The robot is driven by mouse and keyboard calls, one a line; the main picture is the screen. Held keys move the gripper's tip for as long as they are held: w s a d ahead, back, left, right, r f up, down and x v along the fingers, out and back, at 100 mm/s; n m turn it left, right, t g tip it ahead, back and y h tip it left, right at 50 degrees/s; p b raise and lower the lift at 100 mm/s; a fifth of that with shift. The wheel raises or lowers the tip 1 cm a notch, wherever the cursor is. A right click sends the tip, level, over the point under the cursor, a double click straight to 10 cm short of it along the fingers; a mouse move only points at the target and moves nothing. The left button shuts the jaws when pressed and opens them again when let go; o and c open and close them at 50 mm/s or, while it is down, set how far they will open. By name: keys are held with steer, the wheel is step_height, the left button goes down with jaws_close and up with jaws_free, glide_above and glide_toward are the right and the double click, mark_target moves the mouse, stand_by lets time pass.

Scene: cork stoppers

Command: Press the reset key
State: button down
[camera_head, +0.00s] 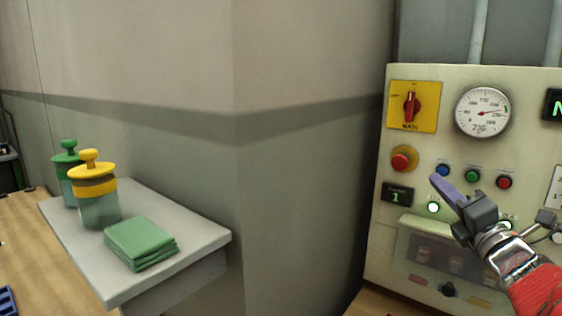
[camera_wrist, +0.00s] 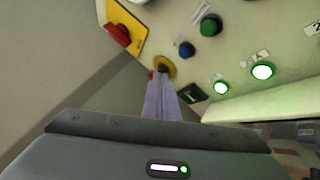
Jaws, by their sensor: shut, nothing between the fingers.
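The pale control panel (camera_head: 375,235) stands at the right in the head view. A row of a blue button (camera_head: 442,171), a green button (camera_head: 473,176) and a red button (camera_head: 504,182) sits on it. Labels are too small to read, so I cannot tell which is the reset key. My gripper (camera_head: 436,180) is shut and empty, its purple fingertips just below the blue button in the picture. In the wrist view the gripper (camera_wrist: 161,80) points toward the panel, below the blue button (camera_wrist: 187,50) and green button (camera_wrist: 210,27). Contact cannot be told.
A red mushroom button (camera_head: 401,160) on a yellow ring is left of the fingertips. A red main switch (camera_head: 411,105) and a dial gauge (camera_head: 483,111) are above. A lit round lamp (camera_head: 433,207) is below. A grey shelf (camera_head: 200,235) holds yellow and green jars and green cloths.

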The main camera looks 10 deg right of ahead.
steer(key=shift+w+d, duration=0.6)
steer(key=shift+d, duration=0.2)
steer(key=shift+w+d, duration=0.6)
steer(key=shift+d, duration=0.15)
steer(key=shift+w+d, duration=0.1)
stand_by(0.9)
steer(key=shift+w+d, duration=0.2)
steer(key=shift+d, duration=0.05)
steer(key=shift+w+d, duration=0.25)
steer(key=shift+d, duration=0.05)
stand_by(1.2)
steer(key=shift+r, duration=0.1)
steer(key=shift+s+a, duration=0.5)
steer(key=shift+a, duration=0.15)
steer(key=shift+s+a, duration=0.8)
steer(key=shift+a, duration=0.2)
steer(key=shift+s+a, duration=0.75)
steer(key=shift+a, duration=0.25)
